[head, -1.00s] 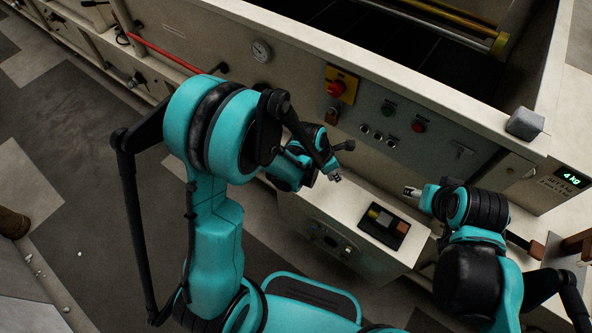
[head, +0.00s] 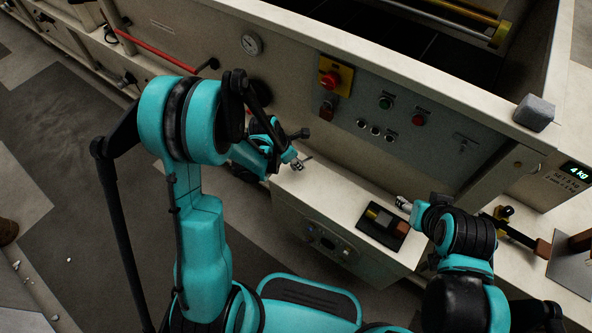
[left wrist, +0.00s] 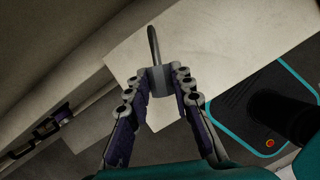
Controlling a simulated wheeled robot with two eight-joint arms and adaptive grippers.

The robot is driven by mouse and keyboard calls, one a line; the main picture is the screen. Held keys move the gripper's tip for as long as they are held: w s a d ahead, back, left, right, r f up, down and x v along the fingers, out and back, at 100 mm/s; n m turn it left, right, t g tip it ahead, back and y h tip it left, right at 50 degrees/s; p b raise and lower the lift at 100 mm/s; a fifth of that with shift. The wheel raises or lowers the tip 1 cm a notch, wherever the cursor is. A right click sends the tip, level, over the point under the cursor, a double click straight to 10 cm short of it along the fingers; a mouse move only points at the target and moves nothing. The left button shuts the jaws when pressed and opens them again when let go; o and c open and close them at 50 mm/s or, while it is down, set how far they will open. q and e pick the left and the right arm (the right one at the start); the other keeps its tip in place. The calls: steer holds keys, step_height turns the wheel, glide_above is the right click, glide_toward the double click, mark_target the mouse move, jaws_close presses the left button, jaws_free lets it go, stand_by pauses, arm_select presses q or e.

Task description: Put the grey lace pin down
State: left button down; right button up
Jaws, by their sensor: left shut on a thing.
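In the head view my left gripper (head: 298,164) is over the left end of the ledge (head: 330,192), and the pin is too small to make out clearly. My right gripper (head: 403,204) is beside the dark tray; its jaws are too small to read.
A dark tray (head: 362,227) with several coloured blocks sits on the ledge to the right. The panel with a red knob (head: 330,80) and buttons rises behind. A grey block (head: 534,112) stands on the machine's rim. The ledge between left gripper and tray looks clear.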

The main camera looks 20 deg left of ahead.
mark_target(296, 169)
arm_select(q)
steer(key=shift+f+b, duration=0.95)
steer(key=shift+f, duration=1.05)
steer(key=shift+f, duration=0.15)
steer(key=c, duration=1.3)
jaws_free()
